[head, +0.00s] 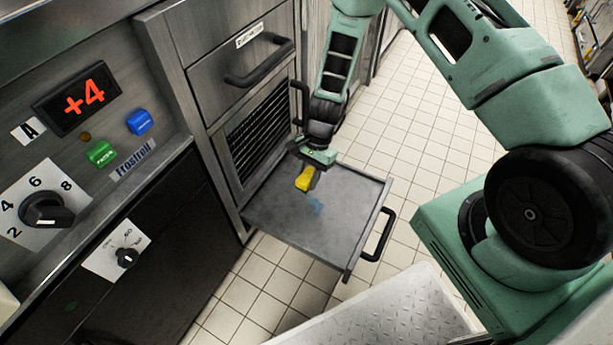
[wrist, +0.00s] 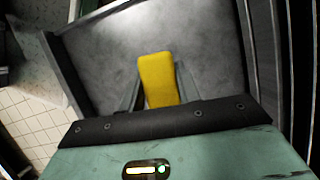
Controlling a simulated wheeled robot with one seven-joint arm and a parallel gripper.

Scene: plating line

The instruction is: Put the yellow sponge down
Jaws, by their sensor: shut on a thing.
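The yellow sponge (head: 305,179) is a small bright block. My gripper (head: 308,172) is shut on it, above the grey pulled-out drawer (head: 275,215). In the wrist view the sponge (wrist: 157,78) stands out between the two fingers of my gripper (wrist: 160,88), with the drawer's grey floor (wrist: 205,45) behind it. A faint blue patch (head: 316,205) shows on the drawer floor just below the sponge. I cannot tell exactly how high the sponge is above the floor, but it looks apart from it.
The drawer has low rims and a black handle (head: 379,235) on its front. A closed drawer (head: 240,65) and a dark grille (head: 260,132) are above it. A control panel with a red +4 display (head: 80,98) is at the left. Tiled floor (head: 420,130) lies open to the right.

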